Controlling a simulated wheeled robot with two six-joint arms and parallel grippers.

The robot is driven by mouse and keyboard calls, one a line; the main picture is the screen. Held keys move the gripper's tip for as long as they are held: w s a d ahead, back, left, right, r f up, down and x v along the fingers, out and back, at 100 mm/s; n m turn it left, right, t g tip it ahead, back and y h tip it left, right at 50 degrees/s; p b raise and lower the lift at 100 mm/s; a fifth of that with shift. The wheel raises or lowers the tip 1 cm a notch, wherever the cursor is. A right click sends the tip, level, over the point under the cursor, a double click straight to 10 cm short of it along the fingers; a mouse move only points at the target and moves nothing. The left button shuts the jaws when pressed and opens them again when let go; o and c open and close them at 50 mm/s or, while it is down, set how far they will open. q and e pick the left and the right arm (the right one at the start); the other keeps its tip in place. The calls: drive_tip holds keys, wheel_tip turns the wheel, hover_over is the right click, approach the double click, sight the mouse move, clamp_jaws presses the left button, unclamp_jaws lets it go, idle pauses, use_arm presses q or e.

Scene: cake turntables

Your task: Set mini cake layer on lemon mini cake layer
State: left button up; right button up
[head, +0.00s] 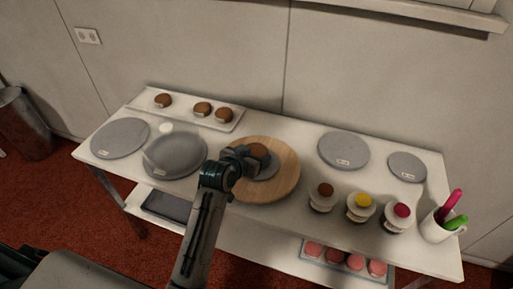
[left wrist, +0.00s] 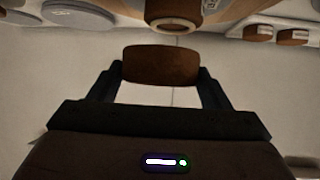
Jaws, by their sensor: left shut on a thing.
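My left gripper (head: 246,154) is over the round wooden board (head: 284,182) in the head view. It is shut on a brown mini cake layer (left wrist: 160,65), which sits between the two fingers in the left wrist view. A brown round layer (head: 259,152) shows at the fingertips in the head view, above a grey disc (head: 268,168) on the board. Beyond the held layer, the wrist view shows another brown round thing (left wrist: 173,12) with a pale label, apart from it. I cannot tell which layer is lemon. My right gripper is not in view.
A white tray (head: 184,115) with brown cakes (head: 203,109) stands at the back left. Grey plates (head: 120,138) lie on both sides. Pots with brown, yellow (head: 362,200) and pink tops stand front right, beside a white cup (head: 436,228) of coloured tools. Pink items lie on a lower shelf.

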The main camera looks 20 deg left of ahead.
sight(254, 144)
use_arm(q)
drive_tip(key=w, duration=0.3)
drive_tip(key=w+p, duration=0.1)
drive_tip(key=w, duration=0.1)
drive_tip(key=shift+a+f, duration=0.2)
drive_tip(key=shift+a, duration=0.1)
drive_tip(key=shift+w+f, duration=0.15)
drive_tip(key=shift+f+p, duration=0.3)
drive_tip(key=shift+f, duration=0.05)
wheel_tip(254, 144, down, 2)
drive_tip(key=shift+f+p, duration=0.1)
drive_tip(key=shift+p, duration=0.35)
drive_tip(key=shift+f, duration=0.25)
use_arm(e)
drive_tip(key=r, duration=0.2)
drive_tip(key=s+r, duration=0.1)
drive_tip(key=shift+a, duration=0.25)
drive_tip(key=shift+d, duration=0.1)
use_arm(q)
drive_tip(key=o, duration=0.9)
drive_tip(key=shift+f, duration=0.1)
drive_tip(key=shift+o, duration=0.3)
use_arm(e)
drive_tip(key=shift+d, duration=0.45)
